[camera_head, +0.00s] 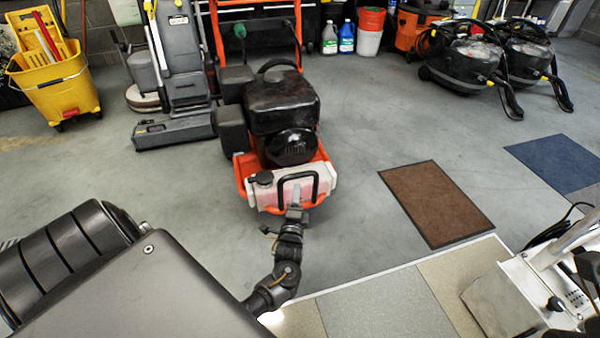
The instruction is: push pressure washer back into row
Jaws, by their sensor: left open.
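The pressure washer (282,100) is an orange-framed machine with a black engine on top, a white tank low at the front and a black loop handle. It stands upright on the grey floor, forward of the machines along the back. My left gripper (296,192) is at the middle of its front, at the white tank and black loop handle. The gripper is open; whether it touches the washer cannot be told. My right gripper is not in view.
A grey floor machine (182,75) and a yellow mop bucket (55,85) stand back left. Black vacuums (465,65) stand back right. A brown mat (437,203) and a blue mat (556,163) lie on the right. A metal box with a knob (530,290) fills the lower right corner.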

